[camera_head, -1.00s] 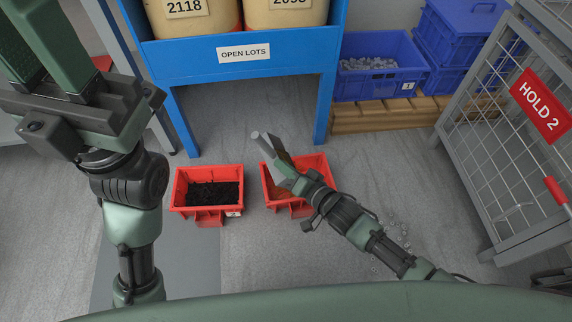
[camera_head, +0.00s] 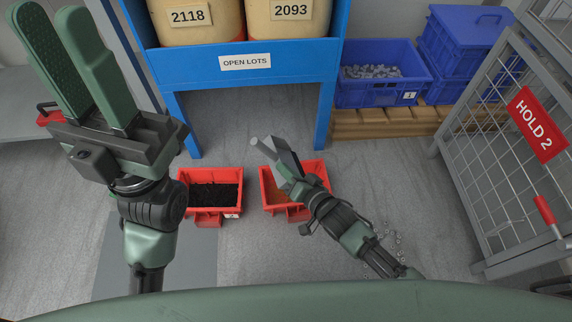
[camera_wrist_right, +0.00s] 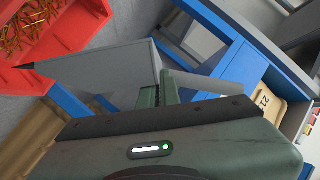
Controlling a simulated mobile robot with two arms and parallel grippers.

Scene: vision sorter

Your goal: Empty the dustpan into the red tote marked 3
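My right gripper (camera_head: 286,172) is shut on a grey dustpan (camera_head: 287,153), held above and partly in front of the right red tote (camera_head: 325,172). In the right wrist view the dustpan (camera_wrist_right: 105,72) shows as a grey panel and a short round handle at the fingers (camera_wrist_right: 157,98). Whether anything lies in it is hidden. The right tote holds orange-brown pieces; in the wrist view its red wall (camera_wrist_right: 80,25) and brassy pieces show at upper left. The left red tote (camera_head: 207,175) holds black bits. Its label is too small to read. My left gripper (camera_head: 50,12) is open and empty, raised at left.
A blue rack (camera_head: 245,85) with two tan drums stands behind the totes. A blue bin (camera_head: 375,98) marked 1 sits on a wooden pallet (camera_head: 385,125). Small grey bits (camera_head: 395,240) lie on the floor near my right arm. A wire cage (camera_head: 500,150) stands at right.

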